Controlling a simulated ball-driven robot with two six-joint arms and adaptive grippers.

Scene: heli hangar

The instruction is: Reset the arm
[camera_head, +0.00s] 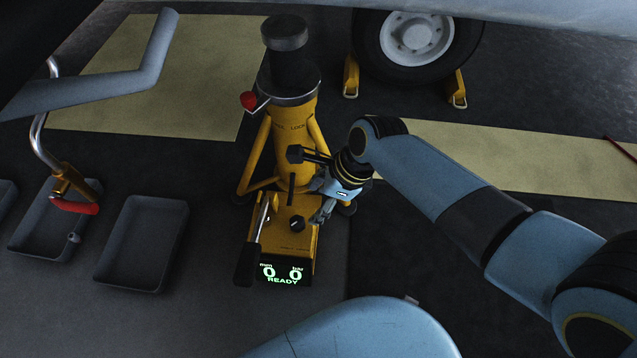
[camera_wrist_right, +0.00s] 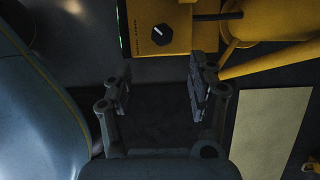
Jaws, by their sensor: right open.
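My right arm (camera_head: 430,190) reaches in from the right, bent toward a yellow jack (camera_head: 292,130). My right gripper (camera_head: 322,212) is beside the jack's control box, at its right. In the right wrist view the gripper (camera_wrist_right: 160,80) is open, with nothing between its fingers. The control box with its dark knob (camera_wrist_right: 162,34) lies beyond the fingertips, apart from them. In the head view the knob (camera_head: 297,223) also shows. My left gripper is not in view.
The jack's display (camera_head: 283,274) reads 0 mm, 0 bar, READY. A black-handled lever (camera_head: 246,263) is at its left. Two grey trays (camera_head: 112,270) (camera_head: 22,238) lie left, with a red-handled tool (camera_head: 75,207) at one. A chocked wheel (camera_head: 418,38) stands behind.

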